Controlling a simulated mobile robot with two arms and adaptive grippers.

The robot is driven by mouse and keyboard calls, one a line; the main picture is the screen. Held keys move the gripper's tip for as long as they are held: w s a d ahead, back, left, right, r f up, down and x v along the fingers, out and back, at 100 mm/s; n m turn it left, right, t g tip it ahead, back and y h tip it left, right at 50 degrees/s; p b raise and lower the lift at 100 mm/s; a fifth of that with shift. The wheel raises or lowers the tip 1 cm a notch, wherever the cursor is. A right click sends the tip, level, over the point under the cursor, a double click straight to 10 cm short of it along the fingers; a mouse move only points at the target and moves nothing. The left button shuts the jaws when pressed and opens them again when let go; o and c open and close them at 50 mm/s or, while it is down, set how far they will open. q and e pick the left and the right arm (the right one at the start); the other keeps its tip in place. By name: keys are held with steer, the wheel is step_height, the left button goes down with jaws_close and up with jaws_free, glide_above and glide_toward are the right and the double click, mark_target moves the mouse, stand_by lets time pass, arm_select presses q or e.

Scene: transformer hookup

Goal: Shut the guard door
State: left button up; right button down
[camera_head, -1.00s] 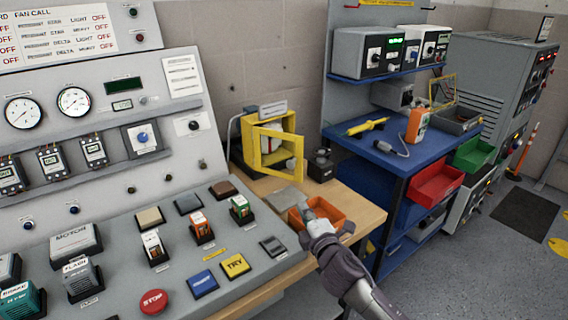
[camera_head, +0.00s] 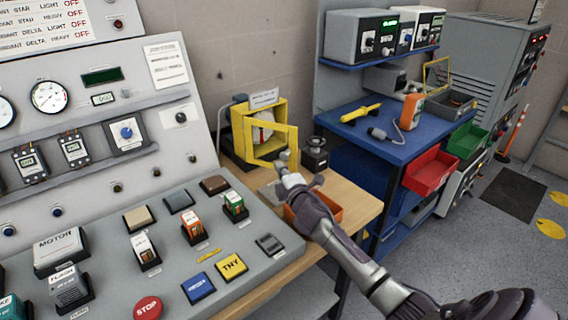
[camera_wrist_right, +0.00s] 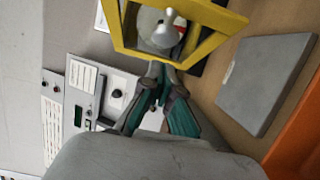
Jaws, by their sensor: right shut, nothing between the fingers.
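The guard box (camera_head: 238,128) is a yellow frame at the back of the wooden bench, with a white part inside. Its guard door (camera_head: 294,138), a yellow window-like frame, stands open, swung out toward the front. My right gripper (camera_head: 283,160) is shut and empty at the door's lower edge. In the right wrist view the yellow frame (camera_wrist_right: 217,44) lies just past the fingertips (camera_wrist_right: 159,70); I cannot tell whether they touch it. My left gripper is not in view.
A black device (camera_head: 315,158) stands right of the guard box. An orange bin (camera_head: 328,213) sits under my right arm. A grey plate (camera_wrist_right: 262,82) lies on the bench beside the fingers. The sloped control desk (camera_head: 205,250) is at left.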

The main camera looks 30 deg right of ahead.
steer(key=shift+w+d, duration=0.3)
steer(key=shift+d, duration=0.25)
steer(key=shift+w+d, duration=0.25)
steer(key=shift+d, duration=0.3)
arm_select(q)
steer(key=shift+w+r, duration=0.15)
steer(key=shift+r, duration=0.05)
arm_select(e)
steer(key=shift+d, duration=0.1)
